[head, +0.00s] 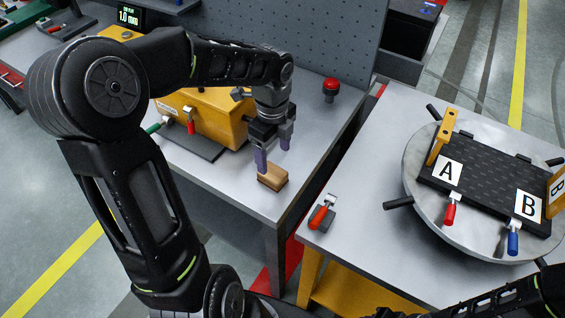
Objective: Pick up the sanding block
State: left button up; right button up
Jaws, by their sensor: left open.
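The sanding block (272,178) is a small tan wooden block near the front right corner of the grey bench (228,187). My left gripper (273,153) points down just above and behind the block, with its two purple-grey fingers apart. One fingertip comes close to the block's left end; I cannot tell whether it touches. Nothing shows between the fingers. My right arm shows only as dark links at the bottom right, and its gripper is not visible.
A yellow machine (208,112) stands behind on the bench, with red and green handles beside it. A red button (331,86) sits at the back right. A second table (340,246) holds a toggle clamp (322,213) and a round turntable (424,203) with a black plate. A gap separates the tables.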

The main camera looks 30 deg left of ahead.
aim_at(272, 171)
pick_arm(q)
jog(key=shift+s, duration=0.2)
jog(key=shift+f, duration=1.25)
jog(key=shift+a+f+p, duration=0.2)
jog(key=shift+f+p, duration=0.5)
jog(key=shift+f, duration=1.95)
jog(key=c, duration=1.5)
